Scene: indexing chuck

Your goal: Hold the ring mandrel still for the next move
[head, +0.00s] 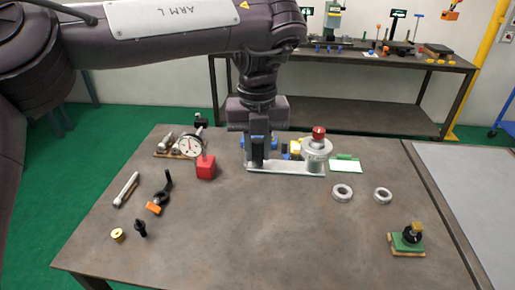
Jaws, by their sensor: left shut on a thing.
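My left gripper (258,155) comes down from above over the left end of a pale base plate (290,168) on the bench. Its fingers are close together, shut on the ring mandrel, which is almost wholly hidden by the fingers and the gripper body. The grey indexing chuck (316,153) with a red top (319,133) stands upright at the plate's right end, apart from the gripper. Two grey rings, one near the plate (342,192) and one further right (383,195), lie flat on the bench. My right gripper is not in view.
A dial gauge (190,147) on a red block (206,168) stands left of the gripper. Small tools and a brass piece (118,235) lie at left. A green-based fixture (407,242) sits at front right. The bench's front middle is clear.

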